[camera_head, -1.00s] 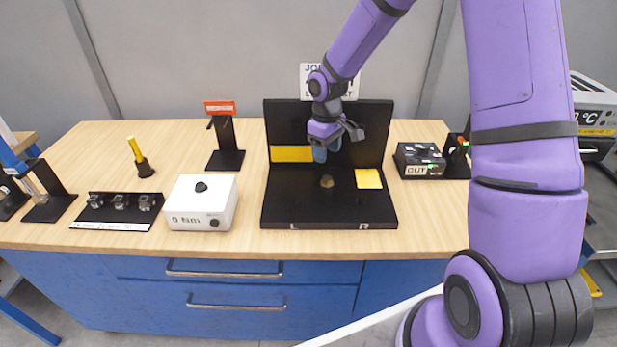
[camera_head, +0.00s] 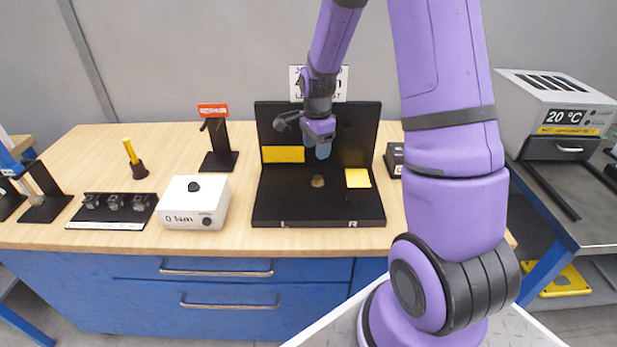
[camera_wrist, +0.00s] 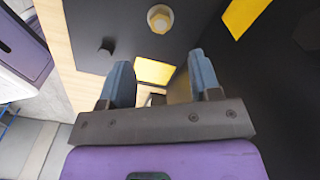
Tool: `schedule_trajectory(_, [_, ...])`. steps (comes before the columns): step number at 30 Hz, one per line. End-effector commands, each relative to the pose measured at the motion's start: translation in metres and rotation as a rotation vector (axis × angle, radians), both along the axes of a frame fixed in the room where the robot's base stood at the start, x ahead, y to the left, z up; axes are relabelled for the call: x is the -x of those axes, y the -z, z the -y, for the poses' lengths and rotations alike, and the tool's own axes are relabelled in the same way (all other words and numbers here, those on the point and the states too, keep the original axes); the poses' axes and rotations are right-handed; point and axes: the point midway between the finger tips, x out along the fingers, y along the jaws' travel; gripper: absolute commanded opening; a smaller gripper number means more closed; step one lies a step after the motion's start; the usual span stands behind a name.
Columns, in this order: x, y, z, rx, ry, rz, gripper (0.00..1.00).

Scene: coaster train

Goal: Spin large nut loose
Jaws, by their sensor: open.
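The likely large nut (camera_head: 317,181) is a small brass-coloured piece on the floor of the black L-shaped fixture (camera_head: 275,208). In the wrist view a brass hexagonal piece (camera_wrist: 160,18), probably this nut, shows at the top, beyond the fingertips. My gripper (camera_head: 318,151) is above and behind it in the head view, in front of the fixture's back panel. In the wrist view my gripper (camera_wrist: 160,75) has its two blue fingers apart, with nothing held between them. The nut is apart from both fingers.
A short dark peg (camera_wrist: 106,47) stands on the black surface in the wrist view. A yellow patch (camera_head: 357,178) lies right of the nut; another (camera_head: 283,154) is on the back panel. A white box (camera_head: 193,203) stands left of the fixture, a dark box (camera_head: 394,158) right.

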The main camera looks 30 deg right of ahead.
Motion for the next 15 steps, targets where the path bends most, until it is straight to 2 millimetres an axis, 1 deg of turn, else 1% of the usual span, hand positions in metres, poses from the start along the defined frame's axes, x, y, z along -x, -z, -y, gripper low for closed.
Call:
schedule_trajectory(5, [0.001, 0.017, 0.000, 0.000, 0.004, -0.004, 0.57])
schedule_trajectory(15, [0.001, 0.075, 0.000, -0.001, 0.003, -0.005, 0.57])
